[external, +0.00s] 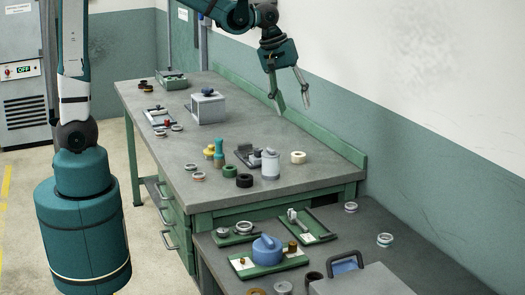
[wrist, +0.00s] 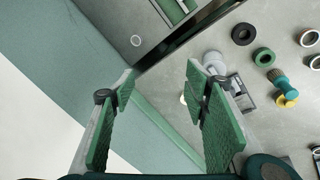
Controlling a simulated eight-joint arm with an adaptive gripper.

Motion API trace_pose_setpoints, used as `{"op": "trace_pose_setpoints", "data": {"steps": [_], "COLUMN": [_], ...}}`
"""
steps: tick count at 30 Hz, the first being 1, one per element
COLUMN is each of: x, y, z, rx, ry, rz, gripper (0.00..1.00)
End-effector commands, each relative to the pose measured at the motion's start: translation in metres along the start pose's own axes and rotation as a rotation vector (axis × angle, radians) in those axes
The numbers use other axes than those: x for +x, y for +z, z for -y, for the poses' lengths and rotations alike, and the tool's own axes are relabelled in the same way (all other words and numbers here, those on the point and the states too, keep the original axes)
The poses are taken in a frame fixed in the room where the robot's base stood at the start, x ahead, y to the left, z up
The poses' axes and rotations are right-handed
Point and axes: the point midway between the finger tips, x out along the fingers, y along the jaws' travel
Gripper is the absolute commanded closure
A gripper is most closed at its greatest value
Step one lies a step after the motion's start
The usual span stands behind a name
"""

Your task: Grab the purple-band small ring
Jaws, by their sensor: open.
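A small pale ring (external: 350,207) with what looks like a purple band lies on the right part of the lower bench, by the wall. Another small ring (external: 385,240) with a greenish band lies nearer the camera. My gripper (external: 292,104) is open and empty, high above the back edge of the upper bench, well apart from the rings. Its two green-padded fingers (wrist: 160,85) are spread wide in the wrist view.
The upper bench (external: 330,180) holds a white-grey cylinder (external: 270,165), a cream ring (external: 298,157), black and green rings and a grey box (external: 208,106). The lower bench has green trays, a blue-lidded pot (external: 267,248) and a handled case (external: 345,270). The wall runs close behind.

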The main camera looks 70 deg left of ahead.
Motion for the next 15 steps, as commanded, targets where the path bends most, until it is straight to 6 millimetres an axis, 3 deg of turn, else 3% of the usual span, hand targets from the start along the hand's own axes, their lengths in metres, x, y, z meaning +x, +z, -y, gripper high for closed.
{"op": "trace_pose_setpoints", "data": {"steps": [15], "x": [0.085], "y": [-0.019], "z": [-0.054], "rx": [-0.225], "ry": [-0.065], "rz": [0.062], "gripper": [0.54]}}
